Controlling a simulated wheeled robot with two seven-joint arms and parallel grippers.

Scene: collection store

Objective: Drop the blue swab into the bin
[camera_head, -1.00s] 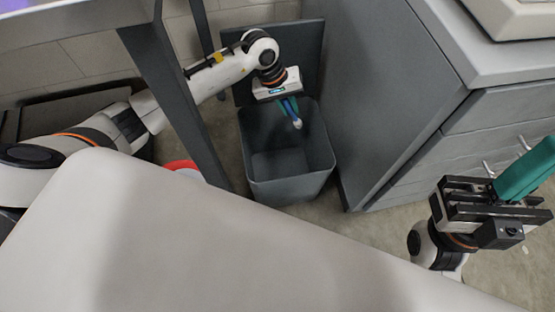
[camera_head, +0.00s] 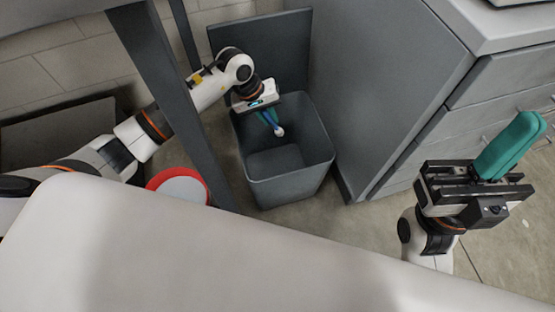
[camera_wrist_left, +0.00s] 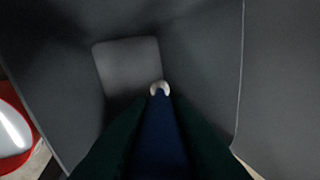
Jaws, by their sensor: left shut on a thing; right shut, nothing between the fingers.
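The blue swab (camera_head: 276,127) with a pale tip is held in my left gripper (camera_head: 268,118), which is shut on it and points down. In the head view the swab hangs over the opening of the dark grey bin (camera_head: 292,186). In the left wrist view the swab (camera_wrist_left: 160,130) runs between the green fingers (camera_wrist_left: 160,140), its pale tip seen against the bin interior (camera_wrist_left: 128,66). My right gripper (camera_head: 508,146) has green fingers closed together, with nothing between them, at the right of the head view.
A dark upright panel (camera_head: 262,50) stands behind the bin. A grey drawer cabinet (camera_head: 395,90) stands close on its right. A dark post (camera_head: 168,90) and a red-rimmed round object (camera_head: 180,187) are on its left. Bare floor (camera_head: 300,222) shows in front.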

